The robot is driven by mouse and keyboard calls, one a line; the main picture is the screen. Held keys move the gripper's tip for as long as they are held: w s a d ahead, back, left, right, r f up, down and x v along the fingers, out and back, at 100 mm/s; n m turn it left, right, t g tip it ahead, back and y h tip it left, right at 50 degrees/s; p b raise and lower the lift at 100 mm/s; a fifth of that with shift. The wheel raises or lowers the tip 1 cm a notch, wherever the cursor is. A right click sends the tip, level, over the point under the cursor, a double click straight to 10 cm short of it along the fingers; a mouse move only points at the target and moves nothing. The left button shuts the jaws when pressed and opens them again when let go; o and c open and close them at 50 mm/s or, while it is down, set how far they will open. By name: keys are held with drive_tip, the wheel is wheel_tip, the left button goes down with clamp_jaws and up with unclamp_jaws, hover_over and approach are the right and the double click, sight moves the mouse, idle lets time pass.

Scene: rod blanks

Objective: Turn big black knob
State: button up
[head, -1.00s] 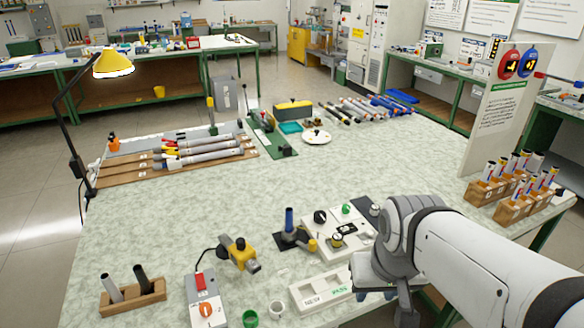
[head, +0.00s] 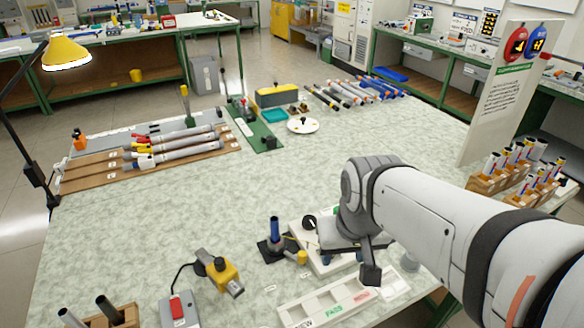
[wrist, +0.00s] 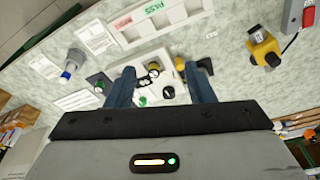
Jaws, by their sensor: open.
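The big black knob (head: 309,222) stands on a white control panel (head: 297,232), just left of my arm in the head view. In the wrist view the black knob (wrist: 168,92) lies between my fingers as seen, touching neither.
A blue post on a dark base (head: 274,236) stands left of the panel. A labelled white tray (head: 335,300) lies in front, with a yellow-black tool (head: 219,272) to its left. Tube racks (head: 520,178) stand at right. The table's middle is clear.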

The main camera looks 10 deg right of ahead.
drive_tip(key=shift+o, duration=1.1)
drive_tip(key=w+f+m+y+b, duration=0.1)
drive_tip(key=w+f+m+b, duration=0.1)
drive_tip(key=w+m, duration=0.3)
drive_tip(key=w+f+m+g+b, duration=0.1)
drive_tip(key=w+f+m+b, duration=0.2)
drive_tip(key=w, duration=0.5)
drive_tip(key=shift+w+m+y+b, duration=0.15)
drive_tip(key=shift+m+y+b, duration=0.3)
drive_tip(key=shift+m, duration=0.75)
drive_tip(key=m+y+b, duration=0.2)
drive_tip(key=m+b, duration=0.3)
drive_tip(key=m, duration=0.5)
approach(311, 219)
drive_tip(key=f, duration=0.1)
drive_tip(key=shift+m, duration=0.4)
drive_tip(key=b+x, duration=0.1)
drive_tip(key=x, duration=0.7)
drive_tip(key=shift+w+a+f, duration=0.1)
drive_tip(key=shift+a+f, duration=0.05)
drive_tip(key=shift+a, duration=0.1)
drive_tip(key=shift+c, duration=0.3)
